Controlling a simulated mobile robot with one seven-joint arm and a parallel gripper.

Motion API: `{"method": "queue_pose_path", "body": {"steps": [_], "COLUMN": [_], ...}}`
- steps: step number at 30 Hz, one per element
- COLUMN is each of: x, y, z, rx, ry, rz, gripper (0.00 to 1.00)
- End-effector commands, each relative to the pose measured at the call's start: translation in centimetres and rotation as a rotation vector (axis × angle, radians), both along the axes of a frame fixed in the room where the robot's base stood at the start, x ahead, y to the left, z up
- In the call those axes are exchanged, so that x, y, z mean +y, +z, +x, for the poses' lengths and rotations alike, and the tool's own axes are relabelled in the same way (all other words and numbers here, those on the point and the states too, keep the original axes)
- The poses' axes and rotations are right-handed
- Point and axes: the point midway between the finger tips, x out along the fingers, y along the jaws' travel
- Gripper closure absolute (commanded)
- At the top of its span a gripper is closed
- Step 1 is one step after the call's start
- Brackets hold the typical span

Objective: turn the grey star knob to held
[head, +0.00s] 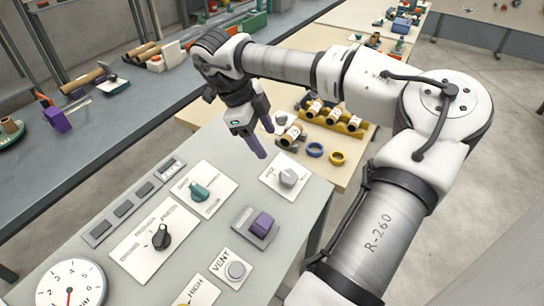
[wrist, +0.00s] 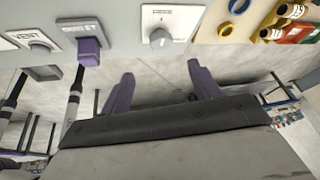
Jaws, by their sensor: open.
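The grey star knob (head: 288,177) sits on a white plate at the far right corner of the grey control panel. It also shows in the wrist view (wrist: 159,38), upper middle, on its white plate above the fingertips. The lettering on the plate is too small to read. My gripper (head: 260,139) has purple fingers and hangs above the panel's far edge, up and left of the knob in the head view. In the wrist view its two fingers (wrist: 160,76) are spread apart with nothing between them. The gripper is apart from the knob.
On the panel (head: 215,165) are a purple rocker switch (head: 262,224), a green knob (head: 198,190), a black knob (head: 161,237), a vent button (head: 236,270) and a dial gauge (head: 70,284). A wooden table (head: 345,170) behind holds labelled rolls and rings.

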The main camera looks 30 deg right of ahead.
Motion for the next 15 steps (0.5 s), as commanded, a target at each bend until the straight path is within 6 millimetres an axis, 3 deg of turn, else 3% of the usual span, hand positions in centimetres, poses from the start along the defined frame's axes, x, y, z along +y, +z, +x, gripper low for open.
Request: {"method": "queue_pose_path", "body": {"steps": [8,15], "x": [-0.7,-2.5], "y": [-2.4,-7.4], "z": [-0.5,-1.5], "rx": [0.001,0.001], "ry": [-0.001,-0.001], "rz": [0.003,0.004], "gripper": [0.38,0.38]}}
